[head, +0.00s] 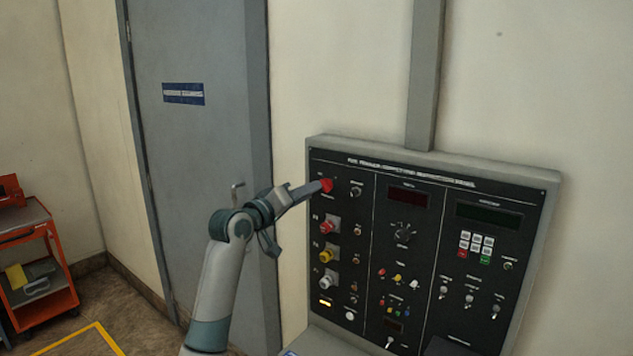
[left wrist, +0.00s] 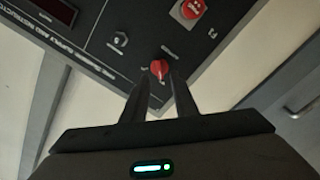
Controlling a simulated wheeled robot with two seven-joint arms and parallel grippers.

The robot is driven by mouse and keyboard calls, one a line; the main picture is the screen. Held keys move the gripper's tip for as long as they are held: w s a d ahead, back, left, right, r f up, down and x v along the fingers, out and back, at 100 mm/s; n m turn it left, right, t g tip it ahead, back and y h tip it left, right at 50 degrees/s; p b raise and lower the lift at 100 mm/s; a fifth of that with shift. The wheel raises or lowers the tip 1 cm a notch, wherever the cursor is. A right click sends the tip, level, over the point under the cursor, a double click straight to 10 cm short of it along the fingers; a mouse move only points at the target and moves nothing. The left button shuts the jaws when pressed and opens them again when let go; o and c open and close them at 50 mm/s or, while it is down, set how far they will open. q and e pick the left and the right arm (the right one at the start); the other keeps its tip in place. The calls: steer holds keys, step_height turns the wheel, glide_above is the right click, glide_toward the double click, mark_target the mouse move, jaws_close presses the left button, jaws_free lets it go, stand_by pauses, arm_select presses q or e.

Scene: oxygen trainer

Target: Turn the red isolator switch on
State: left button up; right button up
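The red isolator switch (head: 327,185) is a small red rotary knob at the upper left of the black trainer panel (head: 385,185). It also shows in the left wrist view (left wrist: 159,69), just beyond and between the two fingertips. My left gripper (head: 318,187) reaches in from the left, with its tips at the knob. In the left wrist view its fingers (left wrist: 158,92) stand apart with a gap between them, so it is open. I cannot tell whether a finger touches the knob. My right gripper is in neither view.
A grey door (head: 195,140) stands behind my left arm. An orange cart (head: 40,265) stands at the far left.

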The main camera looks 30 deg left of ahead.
mark_target(325, 185)
arm_select(q)
steer(key=shift+w+d+p, duration=0.1)
steer(key=shift+w+p, duration=0.5)
steer(key=shift+w, duration=1.45)
jaws_close()
